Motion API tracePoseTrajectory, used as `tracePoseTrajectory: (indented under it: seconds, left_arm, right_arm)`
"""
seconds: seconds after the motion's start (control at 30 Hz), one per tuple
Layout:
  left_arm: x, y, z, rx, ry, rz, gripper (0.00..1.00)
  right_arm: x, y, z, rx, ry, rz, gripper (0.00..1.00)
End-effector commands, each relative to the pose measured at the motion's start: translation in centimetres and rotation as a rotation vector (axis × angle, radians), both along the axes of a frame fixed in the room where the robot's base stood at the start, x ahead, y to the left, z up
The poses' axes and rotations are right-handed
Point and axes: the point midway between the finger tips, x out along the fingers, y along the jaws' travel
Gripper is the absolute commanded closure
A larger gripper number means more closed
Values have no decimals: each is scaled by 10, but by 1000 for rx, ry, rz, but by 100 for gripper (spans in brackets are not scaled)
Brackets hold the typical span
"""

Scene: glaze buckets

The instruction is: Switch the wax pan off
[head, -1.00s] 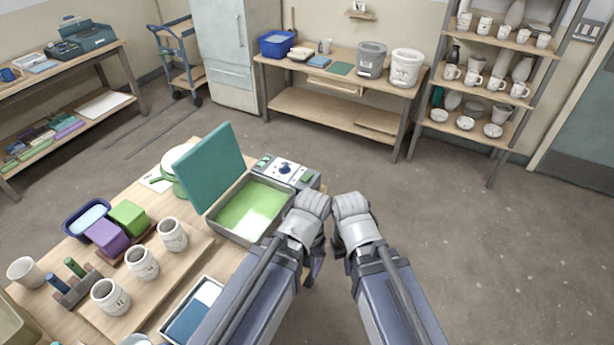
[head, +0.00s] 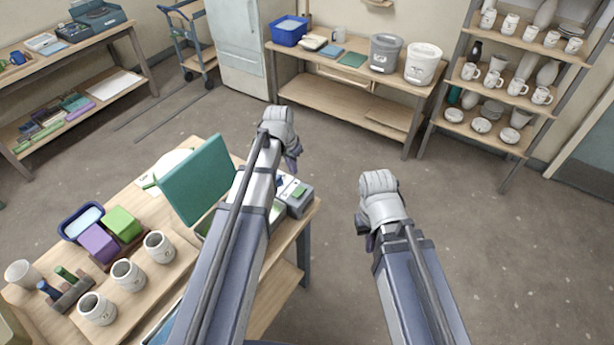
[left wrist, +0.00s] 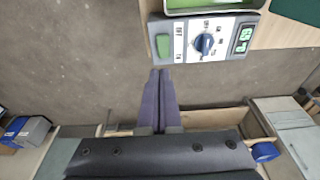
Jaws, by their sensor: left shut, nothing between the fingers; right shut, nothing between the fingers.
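The wax pan's control panel (head: 296,194) shows in the head view, partly behind my left arm, at the table's far right corner. Its teal lid (head: 196,180) stands open, and my arm hides most of the green wax. In the left wrist view the panel shows a blue dial (left wrist: 205,43), a green rocker switch (left wrist: 163,46) and a green display (left wrist: 244,38). My left gripper (head: 292,160) is shut and empty, beyond the panel. In the wrist view its fingertips (left wrist: 160,71) appear just below the switch; contact cannot be told. My right gripper (head: 366,238) is shut, empty, over the floor.
Several mugs (head: 128,274), a purple block (head: 99,242) and a green block (head: 122,222) are on the near table. A bench (head: 345,98) with buckets stands at the back, a shelf of pottery at right. The floor right of the table is clear.

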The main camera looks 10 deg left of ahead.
Motion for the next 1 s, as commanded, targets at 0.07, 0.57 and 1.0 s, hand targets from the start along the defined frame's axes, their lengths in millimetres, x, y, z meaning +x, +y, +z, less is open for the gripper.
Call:
tracePoseTrajectory:
  seconds: [0.07,0.57,1.0]
  left_arm:
    - [5,5,3,-2,-8,-1,100]
    - [6,6,-2,-2,-9,-1,100]
    - [14,3,-47,-2,-9,-1,100]
  right_arm:
    - [0,0,2,0,0,0,100]
    - [0,0,-2,0,0,1,100]
    - [0,0,-47,-1,0,5,100]
